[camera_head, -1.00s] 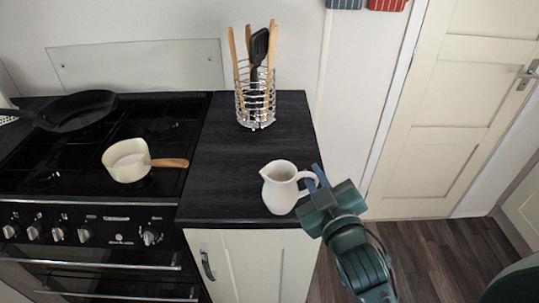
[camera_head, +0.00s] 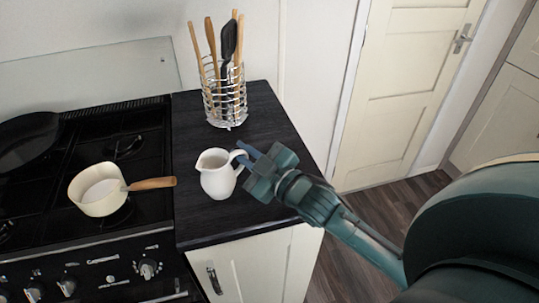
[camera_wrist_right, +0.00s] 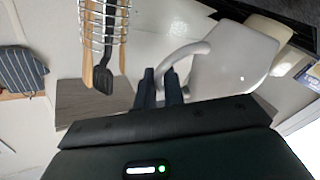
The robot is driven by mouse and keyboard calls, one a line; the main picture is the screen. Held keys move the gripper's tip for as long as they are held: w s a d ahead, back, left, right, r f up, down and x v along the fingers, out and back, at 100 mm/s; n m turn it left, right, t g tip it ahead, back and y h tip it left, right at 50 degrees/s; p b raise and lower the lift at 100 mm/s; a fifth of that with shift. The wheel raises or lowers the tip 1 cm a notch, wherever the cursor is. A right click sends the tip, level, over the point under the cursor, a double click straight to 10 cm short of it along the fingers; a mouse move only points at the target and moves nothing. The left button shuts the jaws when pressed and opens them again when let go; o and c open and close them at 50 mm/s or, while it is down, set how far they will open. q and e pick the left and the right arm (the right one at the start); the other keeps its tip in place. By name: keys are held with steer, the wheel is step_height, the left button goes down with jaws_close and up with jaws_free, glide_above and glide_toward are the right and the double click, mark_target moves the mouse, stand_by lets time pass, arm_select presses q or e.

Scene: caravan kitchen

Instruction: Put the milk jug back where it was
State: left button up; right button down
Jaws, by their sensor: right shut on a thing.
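The white milk jug (camera_head: 217,180) is upright over the dark worktop (camera_head: 205,222), right of the stove. Its handle faces my right gripper (camera_head: 245,158), whose fingers are shut on the handle. In the right wrist view the jug (camera_wrist_right: 232,62) lies to the right, with its curved handle reaching the fingertips of my right gripper (camera_wrist_right: 160,80). I cannot tell whether the jug's base touches the worktop. My left gripper is not in view.
A wire holder (camera_head: 226,108) with utensils stands behind the jug. On the stove (camera_head: 100,238) at left are a cream saucepan (camera_head: 92,205), its wooden handle pointing at the worktop, and a black frying pan (camera_head: 28,140). The worktop between jug and front edge is clear.

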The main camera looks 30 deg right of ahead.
steer(key=w+d+r, duration=0.3)
steer(key=w+d, duration=0.1)
steer(key=d, duration=0.4)
steer(key=w+d+r, duration=0.3)
steer(key=d+r, duration=0.1)
steer(key=d, duration=0.5)
steer(key=shift+g+y, duration=0.3)
steer(key=shift+y, duration=0.1)
steer(key=shift+w+f, duration=0.2)
steer(key=shift+f, duration=4.8)
steer(key=shift+f, duration=0.2)
steer(key=c, duration=1.5)
jaws_free()
steer(key=shift+s+r+p, duration=0.1)
steer(key=shift+r+p, duration=0.05)
steer(key=shift+p, duration=0.15)
